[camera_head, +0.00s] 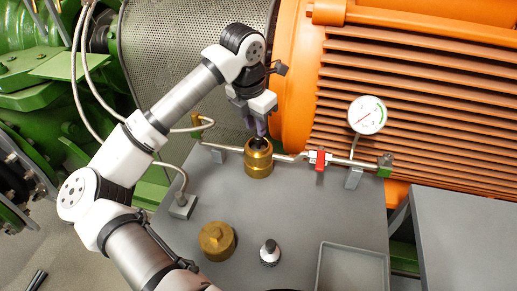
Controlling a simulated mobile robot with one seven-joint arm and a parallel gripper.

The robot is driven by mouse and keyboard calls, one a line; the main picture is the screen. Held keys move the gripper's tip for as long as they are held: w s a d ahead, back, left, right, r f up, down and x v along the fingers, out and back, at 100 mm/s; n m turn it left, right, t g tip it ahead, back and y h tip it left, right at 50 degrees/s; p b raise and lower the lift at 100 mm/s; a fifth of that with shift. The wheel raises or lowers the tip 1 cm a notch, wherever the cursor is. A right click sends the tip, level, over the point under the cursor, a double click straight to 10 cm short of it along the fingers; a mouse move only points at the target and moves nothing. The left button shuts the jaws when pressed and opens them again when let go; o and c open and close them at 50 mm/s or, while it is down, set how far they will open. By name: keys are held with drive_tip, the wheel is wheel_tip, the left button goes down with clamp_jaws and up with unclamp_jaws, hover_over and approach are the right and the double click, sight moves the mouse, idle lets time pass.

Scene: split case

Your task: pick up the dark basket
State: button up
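A brass cylinder body (258,163) stands upright on the grey bench, in line with a pipe. Its open top looks dark inside. A dark rim or dark part shows in that opening, and I cannot tell for sure that it is the dark basket. My gripper (260,132) points down right over the opening, with its fingertips at or just above it. The fingers are small and partly overlapping, so I cannot tell whether they are apart or closed on something. A brass cap (217,240) sits on the bench nearer me. A small silver piece with a dark top (270,253) stands beside it.
A shallow grey tray (352,249) lies at the bench's front right. A pressure gauge (367,115) and a red-handled valve (320,160) stand on the pipe to the right. An orange finned motor (420,85) and a perforated guard (175,50) rise behind. Bare bench lies between.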

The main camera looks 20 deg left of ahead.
sight(258, 146)
drive_tip(key=shift+w+d+f+p, duration=0.15)
drive_tip(key=shift+f+p, duration=0.15)
drive_tip(key=shift+f, duration=0.5)
drive_tip(key=shift+w+f+p, duration=0.1)
drive_tip(key=shift+f+p, duration=0.15)
drive_tip(key=shift+f, duration=0.5)
drive_tip(key=shift+w+d+f+p, duration=0.15)
drive_tip(key=shift+f+p, duration=0.15)
drive_tip(key=shift+f, duration=0.5)
clamp_jaws()
